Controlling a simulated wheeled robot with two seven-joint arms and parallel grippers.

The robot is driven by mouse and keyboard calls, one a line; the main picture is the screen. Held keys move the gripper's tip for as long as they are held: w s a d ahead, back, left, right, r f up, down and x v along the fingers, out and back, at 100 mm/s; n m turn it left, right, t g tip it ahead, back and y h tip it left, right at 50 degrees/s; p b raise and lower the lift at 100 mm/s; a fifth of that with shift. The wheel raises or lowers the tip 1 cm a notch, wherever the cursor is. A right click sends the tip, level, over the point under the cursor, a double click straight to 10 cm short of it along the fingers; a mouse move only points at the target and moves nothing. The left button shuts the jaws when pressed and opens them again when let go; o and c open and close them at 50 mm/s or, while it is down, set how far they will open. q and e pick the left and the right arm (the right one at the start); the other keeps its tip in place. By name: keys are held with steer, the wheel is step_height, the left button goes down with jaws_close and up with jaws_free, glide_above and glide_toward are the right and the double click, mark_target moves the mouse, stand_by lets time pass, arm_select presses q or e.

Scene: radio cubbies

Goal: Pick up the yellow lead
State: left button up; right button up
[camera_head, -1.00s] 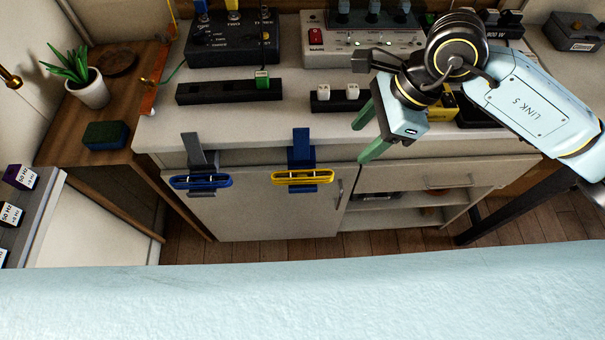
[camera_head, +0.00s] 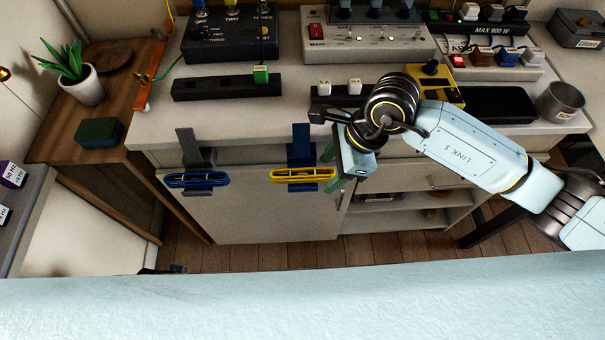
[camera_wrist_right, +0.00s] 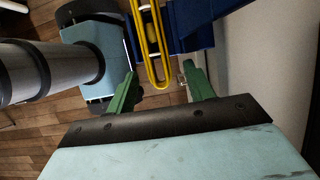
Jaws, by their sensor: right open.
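The yellow lead (camera_head: 303,176) is a flattened loop hanging on a blue hook (camera_head: 302,145) at the front of the cabinet. My right gripper (camera_head: 330,168) is open at the right end of the lead, its green fingers partly hidden behind its own body. In the right wrist view the yellow lead (camera_wrist_right: 163,68) runs down from the top, and its lower end reaches the gap between the open fingers (camera_wrist_right: 160,88). I cannot tell whether a finger touches it. My left gripper does not show clearly in either view.
A blue lead (camera_head: 197,181) hangs on a grey hook (camera_head: 188,148) to the left. A cabinet door handle (camera_head: 341,196) is close below my right gripper. Open shelves (camera_head: 405,208) are to the right.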

steer(key=shift+a+f, duration=0.1)
steer(key=c, duration=1.1)
